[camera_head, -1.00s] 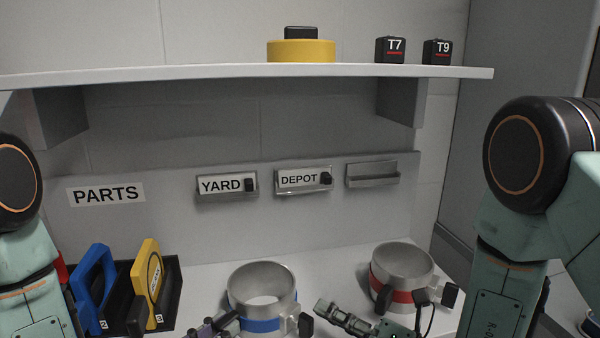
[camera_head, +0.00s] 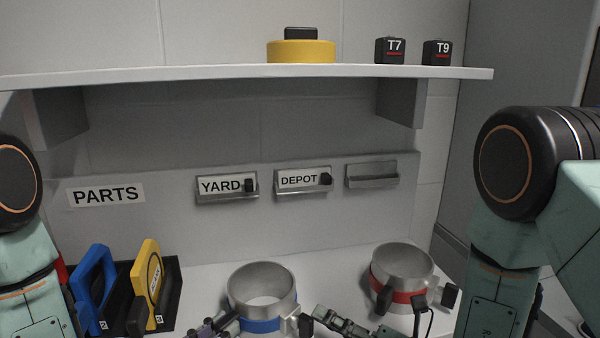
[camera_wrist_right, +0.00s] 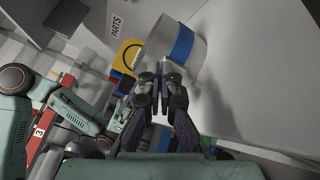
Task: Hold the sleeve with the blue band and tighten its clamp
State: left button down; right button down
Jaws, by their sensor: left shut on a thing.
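The sleeve with the blue band (camera_head: 262,324) stands upright on the white worktop, low in the head view. Its black clamp knob (camera_head: 305,325) is on its right side. My left gripper (camera_head: 226,322) is shut at the sleeve's left side, partly cut off by the bottom edge. My right gripper (camera_head: 318,313) is beside the knob, on its right. In the right wrist view its fingers (camera_wrist_right: 160,72) are close to the sleeve (camera_wrist_right: 190,48). I cannot tell whether they touch the knob or how far apart they are.
A red-banded sleeve (camera_head: 403,264) with a black knob stands to the right. A dark rack with blue (camera_head: 94,285) and yellow (camera_head: 147,284) parts is at the left. YARD (camera_head: 220,185) and DEPOT (camera_head: 300,180) holders are on the back panel, under a shelf (camera_head: 200,72).

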jog(key=shift+s+f, duration=0.15)
jog(key=shift+f, duration=0.15)
dwell(0.4)
jog(key=shift+w+d+f, duration=0.3)
jog(key=shift+w+f, duration=0.2)
jog(key=shift+f, duration=0.1)
jog(key=shift+w+f, duration=0.1)
jog(key=shift+f, duration=0.25)
jog(key=shift+w+d, duration=0.15)
dwell(0.5)
jog(key=shift+w+d, duration=0.15)
jog(key=shift+d, duration=0.05)
jog(key=shift+v, duration=2.4)
jog(key=shift+s+d, duration=0.4)
